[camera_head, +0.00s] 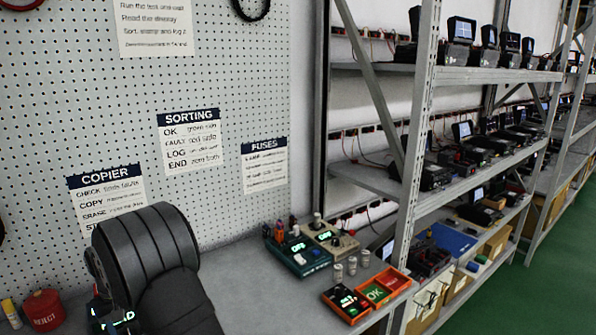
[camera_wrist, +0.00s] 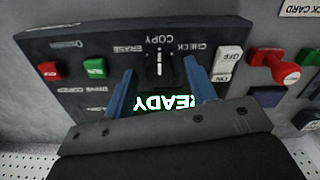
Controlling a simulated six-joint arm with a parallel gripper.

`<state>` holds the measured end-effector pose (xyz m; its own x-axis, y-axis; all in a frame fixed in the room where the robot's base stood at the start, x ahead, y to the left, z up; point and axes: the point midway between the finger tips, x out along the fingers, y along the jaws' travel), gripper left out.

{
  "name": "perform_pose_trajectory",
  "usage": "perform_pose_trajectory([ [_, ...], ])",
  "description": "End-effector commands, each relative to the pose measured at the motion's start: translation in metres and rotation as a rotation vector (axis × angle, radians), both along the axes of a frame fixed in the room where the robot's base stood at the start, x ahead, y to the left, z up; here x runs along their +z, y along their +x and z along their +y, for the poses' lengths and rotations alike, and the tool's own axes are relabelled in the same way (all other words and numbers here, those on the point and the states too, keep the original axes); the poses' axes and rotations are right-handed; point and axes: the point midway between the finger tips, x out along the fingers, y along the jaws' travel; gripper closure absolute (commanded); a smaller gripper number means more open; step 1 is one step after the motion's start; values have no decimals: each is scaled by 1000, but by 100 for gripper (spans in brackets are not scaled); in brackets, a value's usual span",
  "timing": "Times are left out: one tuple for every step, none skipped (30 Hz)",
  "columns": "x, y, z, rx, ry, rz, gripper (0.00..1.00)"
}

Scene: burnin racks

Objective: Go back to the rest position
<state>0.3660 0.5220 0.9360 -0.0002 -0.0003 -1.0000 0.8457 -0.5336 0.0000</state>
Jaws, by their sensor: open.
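My gripper (camera_wrist: 159,80) is open in the wrist view, its two blue fingers apart in front of the copier panel (camera_wrist: 75,50). The panel appears upside down, with a selector (camera_wrist: 160,62) marked CHECK, COPY and ERASE between the fingertips. I cannot tell whether the fingers touch it. A lit display (camera_wrist: 165,103) below it reads READY, partly covered by a finger. Nothing is seen held. In the head view my dark arm covers the lower left and hides the gripper and most of the copier.
Right of my arm on the bench stand a dark teal device (camera_head: 298,262), a beige device (camera_head: 330,240), several small cylinders and orange-red trays (camera_head: 392,281). A metal rack (camera_head: 418,130) rises at the right. A red pot (camera_head: 44,309) stands at left. A red-handled stamp (camera_wrist: 285,68) is beside the panel.

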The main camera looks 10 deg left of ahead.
Motion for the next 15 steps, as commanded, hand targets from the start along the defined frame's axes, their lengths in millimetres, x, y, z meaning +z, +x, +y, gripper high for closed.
perform_pose_trajectory([
  [0,0,0,37,0,0,48],
  [0,0,0,62,0,0,48],
  [0,0,0,96,0,0,48],
  [0,0,0,121,0,0,48],
  [0,0,0,145,0,0,48],
  [0,0,0,179,0,0,48],
  [0,0,0,203,0,0,48],
  [0,0,0,229,0,0,48],
  [0,0,0,262,0,0,48],
  [0,0,0,287,0,0,48],
  [1,0,0,313,0,0,48],
  [1,0,0,346,0,0,48],
  [1,0,0,370,0,0,48],
  [1,0,0,395,0,0,48],
  [1,0,0,428,0,0,48],
])
